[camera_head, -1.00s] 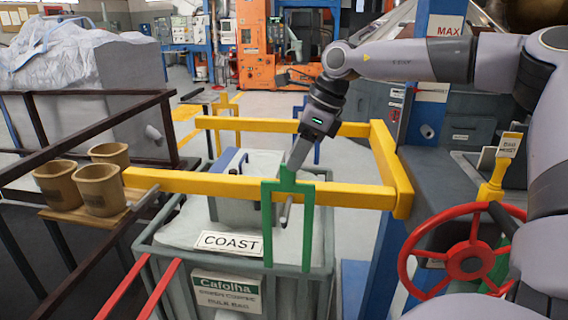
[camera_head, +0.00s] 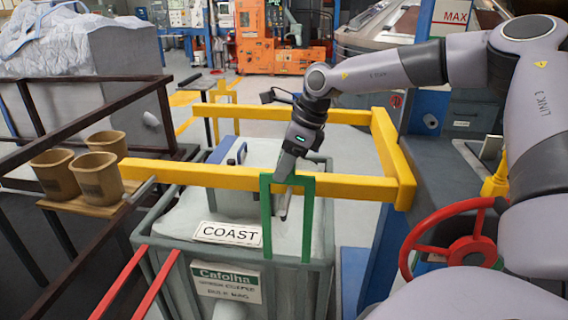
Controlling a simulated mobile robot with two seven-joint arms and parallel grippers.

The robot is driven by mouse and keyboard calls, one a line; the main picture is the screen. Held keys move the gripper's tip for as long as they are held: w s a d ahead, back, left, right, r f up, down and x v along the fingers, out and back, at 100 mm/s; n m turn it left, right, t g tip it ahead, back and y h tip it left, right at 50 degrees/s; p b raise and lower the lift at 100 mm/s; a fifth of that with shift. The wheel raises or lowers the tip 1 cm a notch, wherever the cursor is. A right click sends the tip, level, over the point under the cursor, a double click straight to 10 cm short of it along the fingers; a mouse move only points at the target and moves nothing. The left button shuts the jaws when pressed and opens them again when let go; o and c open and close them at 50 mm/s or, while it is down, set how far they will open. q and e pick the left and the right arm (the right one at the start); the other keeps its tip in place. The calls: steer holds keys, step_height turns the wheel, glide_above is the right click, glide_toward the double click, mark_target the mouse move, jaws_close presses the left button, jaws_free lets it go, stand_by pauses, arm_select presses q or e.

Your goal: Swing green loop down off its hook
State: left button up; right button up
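The green loop (camera_head: 309,220) is an upside-down U. It hangs upright at the front yellow rail, above the grey bin marked COAST. My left gripper is not in view.
The yellow rail (camera_head: 200,175) frames the grey bin (camera_head: 320,277). Brown buckets (camera_head: 97,178) stand on a ledge at the left. A red handwheel (camera_head: 461,243) is at the right, beneath my arm. Two red bars (camera_head: 125,284) slope at the lower left.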

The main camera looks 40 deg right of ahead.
steer(key=shift+f, duration=0.2)
jaws_close()
